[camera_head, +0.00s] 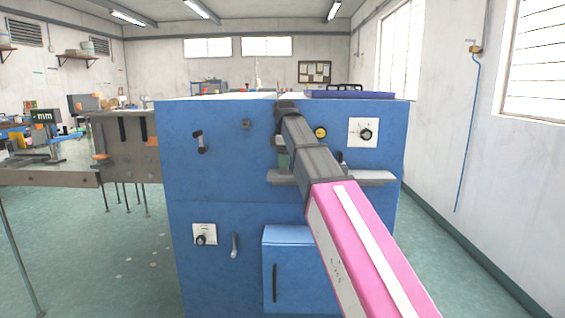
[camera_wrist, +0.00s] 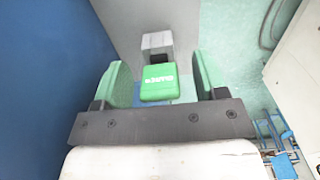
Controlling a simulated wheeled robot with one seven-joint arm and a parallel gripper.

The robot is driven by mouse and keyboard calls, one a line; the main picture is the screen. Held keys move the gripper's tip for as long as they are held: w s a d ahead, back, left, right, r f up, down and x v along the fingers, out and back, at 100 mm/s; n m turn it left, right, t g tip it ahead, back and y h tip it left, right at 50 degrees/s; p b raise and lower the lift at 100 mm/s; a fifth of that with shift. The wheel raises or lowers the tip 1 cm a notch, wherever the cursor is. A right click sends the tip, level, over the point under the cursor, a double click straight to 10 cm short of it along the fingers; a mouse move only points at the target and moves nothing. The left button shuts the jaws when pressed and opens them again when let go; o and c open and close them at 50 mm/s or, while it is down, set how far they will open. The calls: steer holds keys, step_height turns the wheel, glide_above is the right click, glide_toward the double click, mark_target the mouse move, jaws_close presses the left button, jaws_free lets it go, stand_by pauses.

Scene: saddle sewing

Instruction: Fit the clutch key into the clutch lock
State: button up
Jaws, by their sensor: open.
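A green block with white lettering (camera_wrist: 158,84), which looks like the clutch key, shows in the wrist view. It lies between the two green fingers of my gripper (camera_wrist: 162,82), with a visible gap on each side. The fingers are open and do not appear to touch it. A small light grey block (camera_wrist: 156,43) shows just beyond the green one; I cannot tell if they are joined. In the head view my arm hides most of my gripper and the key in front of the blue machine (camera_head: 220,180). I cannot tell for sure which fitting is the clutch lock.
A grey ledge (camera_head: 362,177) sticks out from the machine beside my arm. Knobs on white plates (camera_head: 363,132) (camera_head: 204,234), a yellow round part (camera_head: 320,132), and a blue box with a dark handle (camera_head: 290,270) are on its front. A workbench (camera_head: 50,178) stands left.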

steer(key=c, duration=1.1)
steer(key=shift+r, duration=1.85)
